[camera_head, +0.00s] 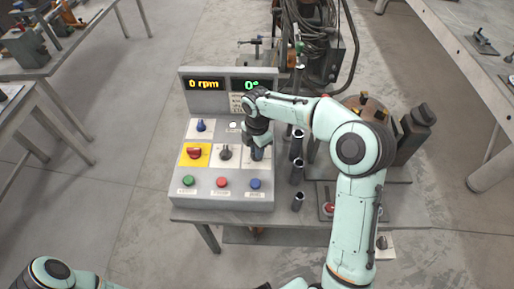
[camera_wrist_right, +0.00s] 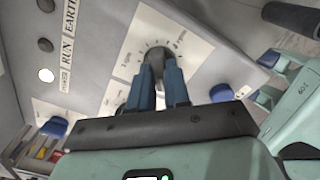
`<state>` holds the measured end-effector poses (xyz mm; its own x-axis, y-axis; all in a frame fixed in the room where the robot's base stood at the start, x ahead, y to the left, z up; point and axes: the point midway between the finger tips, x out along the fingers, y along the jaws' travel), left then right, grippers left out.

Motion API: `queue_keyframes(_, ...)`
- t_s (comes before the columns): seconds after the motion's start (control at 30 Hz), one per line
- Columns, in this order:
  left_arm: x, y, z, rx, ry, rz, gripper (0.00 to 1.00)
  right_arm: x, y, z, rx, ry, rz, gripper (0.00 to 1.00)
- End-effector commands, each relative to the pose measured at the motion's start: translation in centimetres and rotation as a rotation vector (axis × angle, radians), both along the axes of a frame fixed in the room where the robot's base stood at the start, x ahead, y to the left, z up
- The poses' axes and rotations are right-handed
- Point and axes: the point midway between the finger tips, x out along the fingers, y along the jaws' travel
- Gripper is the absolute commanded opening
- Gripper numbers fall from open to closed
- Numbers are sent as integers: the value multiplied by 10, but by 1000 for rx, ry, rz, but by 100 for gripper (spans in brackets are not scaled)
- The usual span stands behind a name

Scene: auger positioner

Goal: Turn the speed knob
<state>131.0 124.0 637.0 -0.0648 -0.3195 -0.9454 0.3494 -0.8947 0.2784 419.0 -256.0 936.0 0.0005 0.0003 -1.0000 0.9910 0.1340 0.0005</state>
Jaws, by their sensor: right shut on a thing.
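The grey control box (camera_head: 183,210) stands on a table, and its yellow display (camera_head: 203,84) reads 0 rpm. My right gripper (camera_head: 257,152) reaches down to the right side of its sloped panel. In the right wrist view, the blue fingers of my right gripper (camera_wrist_right: 158,72) are shut on the dark round speed knob (camera_wrist_right: 155,54), which has a dial marked in rpm around it. The fingers hide part of the knob, and I cannot read its exact setting. In the head view the gripper covers this knob. My left gripper is outside the view.
Near the held knob are a dark knob (camera_head: 225,152), a red switch (camera_head: 194,152) on a yellow plate and a blue knob (camera_head: 200,125). Green (camera_head: 188,180), red (camera_head: 222,182) and blue (camera_head: 255,184) buttons line the front. Dark cylinders (camera_head: 297,172) stand right of the box.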

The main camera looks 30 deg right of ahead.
Motion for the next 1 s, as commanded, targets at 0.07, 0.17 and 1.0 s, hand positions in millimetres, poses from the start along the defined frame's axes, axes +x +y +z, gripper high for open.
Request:
queue_keyframes(0.07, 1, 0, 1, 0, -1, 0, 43, 0, 0, 1, -1, -1, -52, 0)
queue_keyframes(0.17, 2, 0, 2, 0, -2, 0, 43, 0, 1, 1, 0, -1, -132, 0)
queue_keyframes(1.0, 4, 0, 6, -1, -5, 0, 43, 0, 0, 0, 1, -1, -930, 0)
